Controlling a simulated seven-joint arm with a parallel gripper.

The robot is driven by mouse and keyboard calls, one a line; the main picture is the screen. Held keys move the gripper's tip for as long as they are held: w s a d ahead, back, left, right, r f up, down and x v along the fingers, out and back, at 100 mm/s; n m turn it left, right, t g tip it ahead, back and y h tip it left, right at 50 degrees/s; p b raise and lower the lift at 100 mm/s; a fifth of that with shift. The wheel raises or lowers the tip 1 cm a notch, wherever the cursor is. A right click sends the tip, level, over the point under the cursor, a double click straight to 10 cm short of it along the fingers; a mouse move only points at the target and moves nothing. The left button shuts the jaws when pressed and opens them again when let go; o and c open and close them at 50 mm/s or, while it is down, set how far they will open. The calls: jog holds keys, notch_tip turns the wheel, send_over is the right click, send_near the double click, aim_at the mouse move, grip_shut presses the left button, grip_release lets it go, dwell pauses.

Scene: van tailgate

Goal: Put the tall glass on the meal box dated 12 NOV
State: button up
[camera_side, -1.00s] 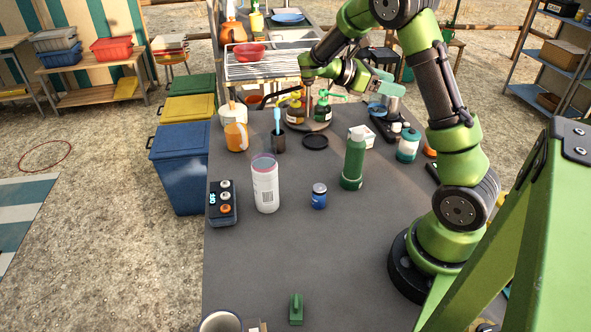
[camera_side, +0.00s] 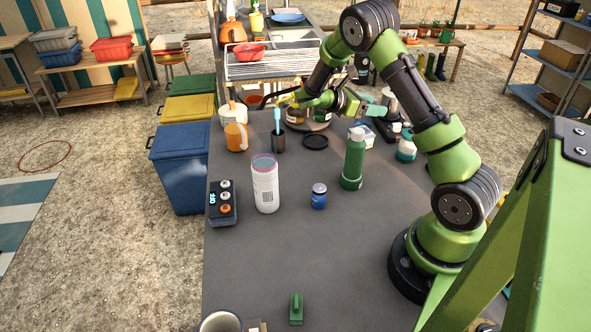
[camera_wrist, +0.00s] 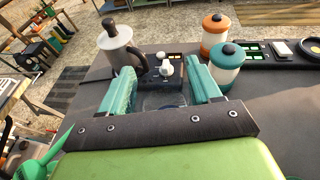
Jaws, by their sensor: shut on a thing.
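My gripper (camera_side: 372,109) is over the far right part of the dark table in the side view. In the wrist view its teal fingers (camera_wrist: 164,94) are shut on a clear, faint thing (camera_wrist: 164,102), which looks like the tall glass; its outline is hard to make out. Beyond the fingers is a dark, flat item with yellow marks (camera_wrist: 177,66), with a white knobbed thing (camera_wrist: 165,66) by it. I cannot tell whether it is a meal box. No date is legible in either view, so the 12 NOV box cannot be picked out.
A metal pot with a dark handle (camera_wrist: 118,47) stands just left beyond the fingers. A teal-and-white canister (camera_wrist: 227,68) and an orange one (camera_wrist: 214,34) stand to the right. A green bottle (camera_side: 353,160) stands nearer the side camera. The near middle of the table (camera_side: 300,250) is clear.

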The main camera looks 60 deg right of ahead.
jog(key=shift+f, duration=0.3)
jog(key=o, duration=1.2)
jog(key=shift+c, duration=0.2)
jog(key=shift+r, duration=0.1)
jog(key=v, duration=1.2)
jog(key=s+a+r+m+t+y, duration=0.3)
jog(key=s+a+m+t+y, duration=0.1)
jog(key=a, duration=0.4)
jog(key=s+a+r+m+t+y, duration=0.4)
jog(key=a+m+t+y, duration=0.1)
jog(key=a, duration=0.4)
jog(key=s+a+r+m+t+y, duration=0.4)
jog(key=s+a+m+t+y, duration=0.1)
jog(key=a, duration=0.4)
jog(key=shift+m+t, duration=0.7)
